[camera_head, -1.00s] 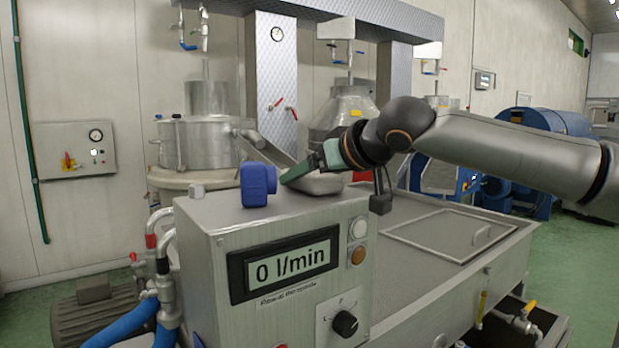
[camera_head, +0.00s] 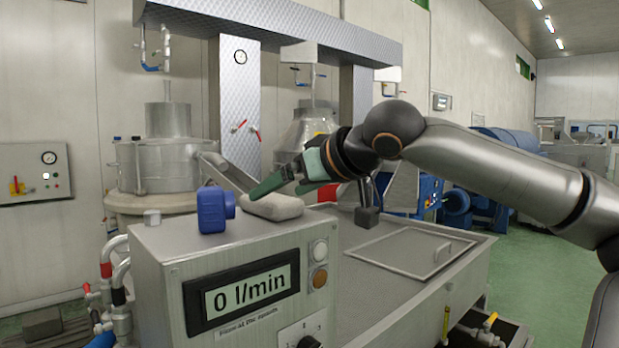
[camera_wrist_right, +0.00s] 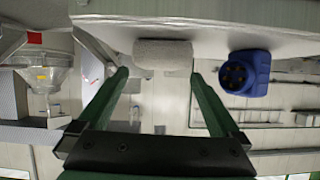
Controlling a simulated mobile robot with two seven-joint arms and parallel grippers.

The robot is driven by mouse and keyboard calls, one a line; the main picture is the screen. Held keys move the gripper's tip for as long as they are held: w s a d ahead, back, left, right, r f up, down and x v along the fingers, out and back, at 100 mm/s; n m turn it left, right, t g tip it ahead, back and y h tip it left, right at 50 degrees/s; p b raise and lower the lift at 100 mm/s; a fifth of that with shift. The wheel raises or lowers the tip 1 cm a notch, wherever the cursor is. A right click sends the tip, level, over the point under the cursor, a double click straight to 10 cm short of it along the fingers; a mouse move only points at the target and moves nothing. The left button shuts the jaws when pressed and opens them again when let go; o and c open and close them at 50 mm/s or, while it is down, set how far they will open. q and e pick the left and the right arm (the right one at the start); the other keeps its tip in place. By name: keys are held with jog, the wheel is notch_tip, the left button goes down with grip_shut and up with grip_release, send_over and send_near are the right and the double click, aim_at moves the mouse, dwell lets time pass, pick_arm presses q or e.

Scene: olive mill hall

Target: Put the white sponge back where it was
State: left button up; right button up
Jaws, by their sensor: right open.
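The white sponge (camera_head: 274,207), a greyish-white block with rounded edges, lies flat on top of the metal control box (camera_head: 180,245), right of a blue connector (camera_head: 213,210). My right gripper (camera_head: 258,190) is open just above and behind the sponge, its green fingers partly covering the sponge's far edge. In the right wrist view the sponge (camera_wrist_right: 163,54) shows just beyond and between the two spread fingertips (camera_wrist_right: 158,77), with nothing held. My left gripper is in neither view.
The blue connector also shows in the right wrist view (camera_wrist_right: 245,73), close beside the sponge. A lidded metal tank (camera_head: 400,250) adjoins the box on the right.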

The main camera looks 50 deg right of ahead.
jog(key=v, duration=0.7)
dwell(0.5)
